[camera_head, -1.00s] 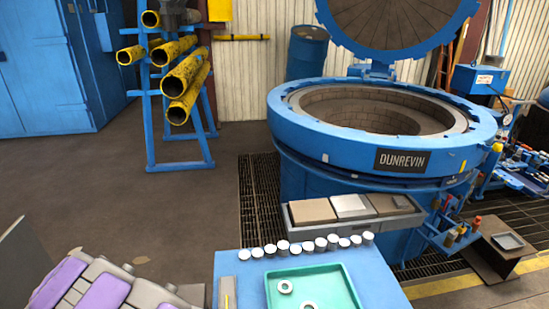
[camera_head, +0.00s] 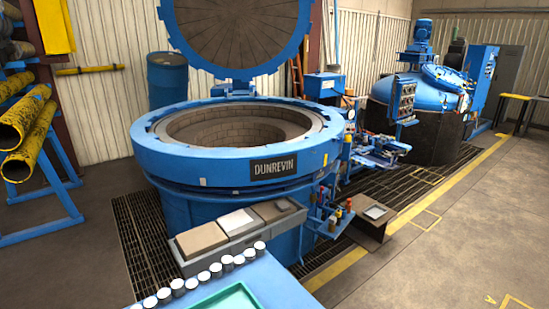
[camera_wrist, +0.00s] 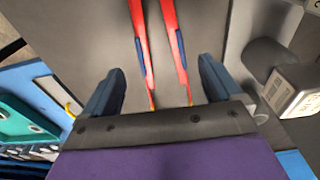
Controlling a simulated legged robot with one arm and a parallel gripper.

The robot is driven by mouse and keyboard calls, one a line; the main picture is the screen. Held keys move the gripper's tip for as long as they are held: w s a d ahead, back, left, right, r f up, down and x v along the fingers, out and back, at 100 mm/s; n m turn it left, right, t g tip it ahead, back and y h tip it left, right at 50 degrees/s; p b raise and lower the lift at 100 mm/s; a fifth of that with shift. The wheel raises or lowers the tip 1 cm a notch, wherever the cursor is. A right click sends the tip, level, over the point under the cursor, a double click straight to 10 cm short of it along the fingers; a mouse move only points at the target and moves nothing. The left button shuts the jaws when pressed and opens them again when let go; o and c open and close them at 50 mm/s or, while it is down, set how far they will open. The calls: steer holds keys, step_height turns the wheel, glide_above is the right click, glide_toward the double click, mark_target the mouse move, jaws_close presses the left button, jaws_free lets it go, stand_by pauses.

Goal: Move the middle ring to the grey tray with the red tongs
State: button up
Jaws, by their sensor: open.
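The red tongs (camera_wrist: 171,36) show at the top of the wrist view, their two long red arms with dark blue grips running down between my fingers. My gripper (camera_wrist: 160,75) is open, one dark finger on each side of the tongs with gaps visible; its depth relative to them is unclear. The teal tray (camera_wrist: 22,122) is at the left of the wrist view, with a pale ring (camera_wrist: 35,128) partly seen in it. Only a corner of that tray shows in the head view (camera_head: 226,300). The middle ring cannot be singled out. A small grey tray (camera_head: 375,211) sits on a dark stand.
Several white-topped cylinders (camera_head: 204,277) line the blue table (camera_head: 272,284). Behind stands a trough of blocks (camera_head: 240,228), then the open round furnace (camera_head: 275,170). A pale labelled block (camera_wrist: 291,93) is right of my gripper.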

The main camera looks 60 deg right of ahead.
steer(key=f, duration=0.4)
steer(key=shift+w+a+f+b, duration=0.15)
steer(key=shift+w+f+b, duration=0.1)
steer(key=shift+f+b, duration=0.15)
steer(key=shift+f, duration=0.5)
steer(key=shift+d, duration=0.2)
steer(key=shift+c, duration=0.2)
steer(key=c, duration=0.6)
steer(key=shift+c, duration=0.2)
step_height(320, 180, up, 12)
steer(key=p, duration=0.3)
steer(key=shift+w, duration=0.1)
